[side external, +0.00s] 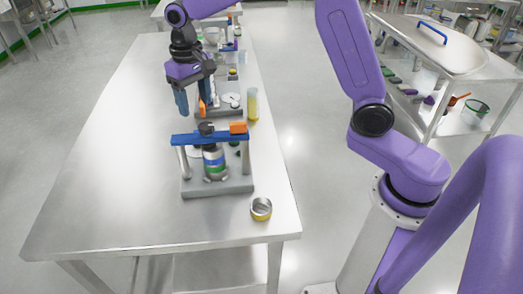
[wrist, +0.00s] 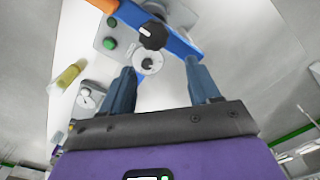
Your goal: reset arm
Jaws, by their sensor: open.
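My gripper (side external: 196,108) hangs above the steel table (side external: 110,150), behind the grey fixture as seen in the side external view. Its two dark blue fingers are spread apart with nothing between them; they also show in the wrist view (wrist: 160,72). The fixture has a grey base (side external: 218,188), a blue crossbar (side external: 188,139) with a black knob (side external: 206,128), and an orange block (side external: 238,128). A banded jar (side external: 214,164) stands under the crossbar. In the wrist view a blue bar (wrist: 180,42) and black knob (wrist: 152,35) lie beyond the fingertips.
A tall yellowish cylinder (side external: 252,106) stands by the right edge. More equipment stands farther back. The table's left side is clear. A cart (side external: 440,58) stands at the far right.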

